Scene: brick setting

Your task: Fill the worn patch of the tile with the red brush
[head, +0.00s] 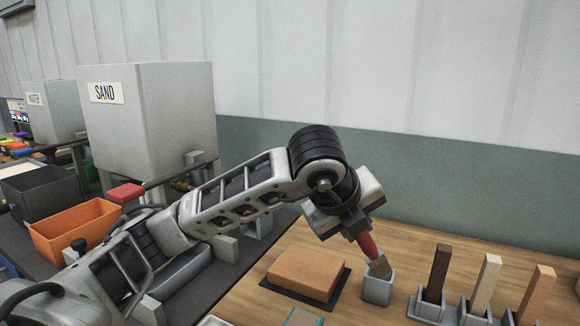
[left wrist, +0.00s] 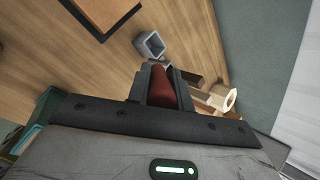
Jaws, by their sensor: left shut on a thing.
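I cannot tell how far the tip is inside the cup. In the left wrist view the red handle (left wrist: 162,88) sits between the fingers, and the grey cup (left wrist: 142,46) is just beyond. A flat teal-edged piece (head: 303,318) is cut off at the bottom of the head view; I cannot tell whether it is the tile, and no worn patch shows. My right gripper is not in view.
An orange-brown brick (head: 306,270) lies on a dark mat (head: 290,298) left of the cup. Dark, cream and orange upright bars (head: 487,280) stand in grey holders to the right. An orange bin (head: 76,230) and a SAND box (head: 150,115) stand at the left.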

